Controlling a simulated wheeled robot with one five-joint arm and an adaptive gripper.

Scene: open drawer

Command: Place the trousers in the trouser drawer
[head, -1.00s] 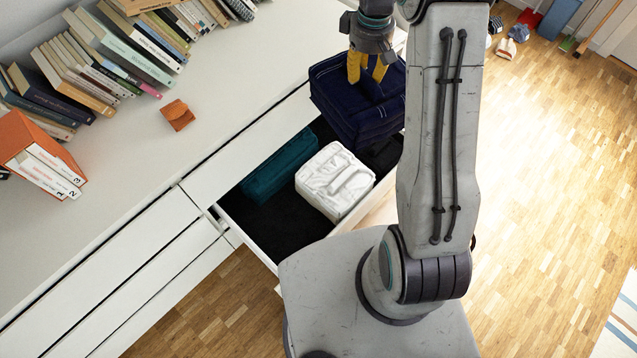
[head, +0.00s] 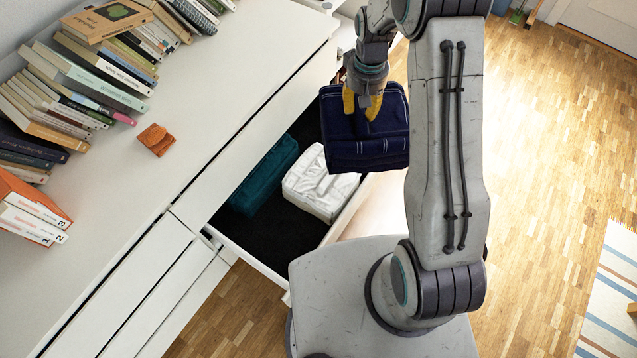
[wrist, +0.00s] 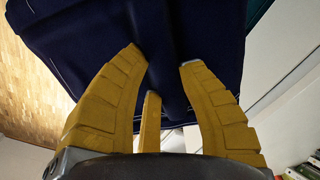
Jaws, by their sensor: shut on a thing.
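A folded stack of dark blue trousers (head: 366,140) hangs from my gripper (head: 362,104) in the head view, over the far right part of the open drawer (head: 262,264). My gripper's yellow fingers are shut on the top of the trousers. In the wrist view, the fingers (wrist: 165,75) press into the dark blue cloth (wrist: 205,35). Inside the drawer lie a folded white garment (head: 320,184) and a folded teal garment (head: 264,178) side by side. The drawer's far end is partly hidden behind the trousers and my arm.
The white desk top (head: 120,200) lies left of the drawer, with rows of books (head: 90,65), an orange binder box (head: 30,200) and a small orange-brown wallet (head: 156,139). The black drawer floor (head: 275,225) is bare at the near end. Wooden floor lies to the right.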

